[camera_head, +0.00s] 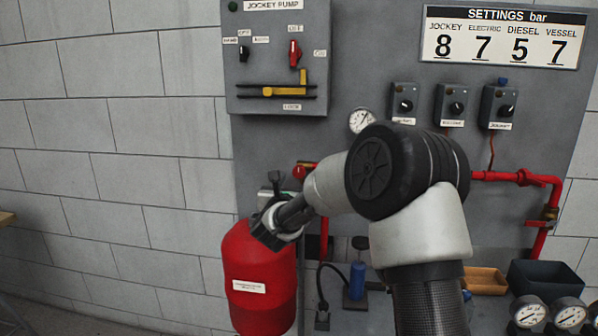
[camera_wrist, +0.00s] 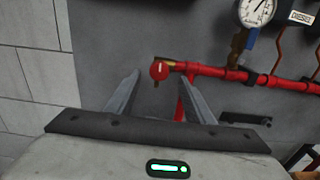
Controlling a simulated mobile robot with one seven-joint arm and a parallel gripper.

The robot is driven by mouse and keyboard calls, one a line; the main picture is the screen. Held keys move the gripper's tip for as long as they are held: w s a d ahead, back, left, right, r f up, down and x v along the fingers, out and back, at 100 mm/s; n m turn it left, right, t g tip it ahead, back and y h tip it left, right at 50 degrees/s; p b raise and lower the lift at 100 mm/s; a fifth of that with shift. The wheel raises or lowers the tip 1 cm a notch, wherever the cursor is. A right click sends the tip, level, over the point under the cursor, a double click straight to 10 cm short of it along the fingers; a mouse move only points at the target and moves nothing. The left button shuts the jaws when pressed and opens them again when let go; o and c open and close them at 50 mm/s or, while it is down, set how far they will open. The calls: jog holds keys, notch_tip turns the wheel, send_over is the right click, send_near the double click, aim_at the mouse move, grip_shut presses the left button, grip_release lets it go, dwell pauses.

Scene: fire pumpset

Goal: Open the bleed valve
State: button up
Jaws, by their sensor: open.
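A small round red knob on a brass fitting, which looks like the bleed valve (camera_wrist: 159,70), sits at the left end of a red pipe on the grey panel. It also shows in the head view as the bleed valve (camera_head: 299,172), just left of my arm. My gripper (camera_wrist: 160,76) is open and empty in the wrist view, its two fingers apart with the knob seen between their tips. The knob looks beyond the fingertips; the exact gap cannot be told. In the head view my gripper (camera_head: 274,226) is in front of the red tank's top, partly hidden by my wrist.
The red tank (camera_head: 258,283) stands below my gripper. The red pipe (camera_wrist: 225,74) runs right along the panel, with a gauge (camera_wrist: 257,12) above it. A blue-handled item (camera_head: 357,280), bins (camera_head: 545,281) and gauges (camera_head: 528,312) lie lower right. The left block wall is bare.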

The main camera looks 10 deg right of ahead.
aim_at(298, 172)
jog(key=x, duration=0.8)
jog(key=shift+w, duration=0.15)
jog(key=shift+f, duration=0.1)
jog(key=c, duration=1)
